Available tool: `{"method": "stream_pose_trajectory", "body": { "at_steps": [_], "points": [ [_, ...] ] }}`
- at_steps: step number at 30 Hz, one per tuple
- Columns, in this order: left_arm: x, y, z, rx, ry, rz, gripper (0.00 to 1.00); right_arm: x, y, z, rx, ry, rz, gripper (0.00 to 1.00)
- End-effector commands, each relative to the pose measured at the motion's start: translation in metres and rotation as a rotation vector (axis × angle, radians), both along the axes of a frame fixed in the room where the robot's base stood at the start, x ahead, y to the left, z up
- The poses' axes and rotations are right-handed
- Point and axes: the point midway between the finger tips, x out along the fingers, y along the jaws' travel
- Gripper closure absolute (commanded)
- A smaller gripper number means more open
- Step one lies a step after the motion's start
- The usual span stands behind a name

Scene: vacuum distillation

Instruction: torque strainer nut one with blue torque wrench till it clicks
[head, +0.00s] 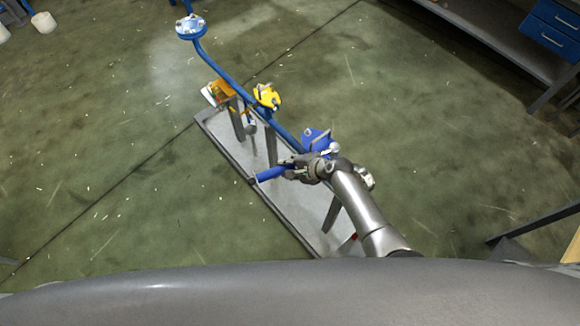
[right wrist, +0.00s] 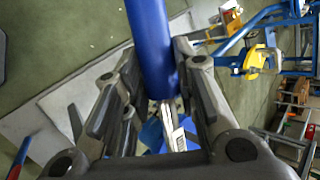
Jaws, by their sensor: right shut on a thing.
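My right gripper (head: 298,168) is shut on the blue handle of the torque wrench (head: 271,173). In the right wrist view the blue torque wrench (right wrist: 150,42) passes between my fingers, and its metal shaft runs on toward a blue body behind. The blue strainer (head: 316,140) sits on the pipe just beyond my gripper. The wrench's head and strainer nut one are hidden or too small to make out, so I cannot tell whether they are engaged. My left gripper is not in view.
A blue pipe (head: 227,73) runs from the strainer to a round flange (head: 190,26) at the upper left. A yellow valve part (head: 267,97) is on it. A grey base plate (head: 225,142) lies below.

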Motion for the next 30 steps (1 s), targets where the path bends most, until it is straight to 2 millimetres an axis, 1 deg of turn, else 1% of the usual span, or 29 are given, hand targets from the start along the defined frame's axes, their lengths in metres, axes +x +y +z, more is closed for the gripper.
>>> {"method": "stream_pose_trajectory", "body": {
  "at_steps": [1, 3, 13, 23, 30],
  "points": [
    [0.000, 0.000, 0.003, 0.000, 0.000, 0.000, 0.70, 0.002, 0.001, 0.007, 0.003, -0.006, -0.001, 1.00],
    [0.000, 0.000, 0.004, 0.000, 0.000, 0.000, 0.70, 0.002, 0.001, 0.011, 0.003, -0.006, -0.001, 1.00],
    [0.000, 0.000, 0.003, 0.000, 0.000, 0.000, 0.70, 0.003, 0.001, 0.027, 0.003, -0.010, 0.000, 1.00],
    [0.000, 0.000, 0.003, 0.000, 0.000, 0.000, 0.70, 0.003, 0.001, 0.038, 0.003, -0.010, -0.001, 1.00],
    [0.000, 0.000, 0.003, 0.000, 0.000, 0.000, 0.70, 0.003, 0.001, 0.062, 0.004, -0.013, 0.000, 1.00]
  ]
}}
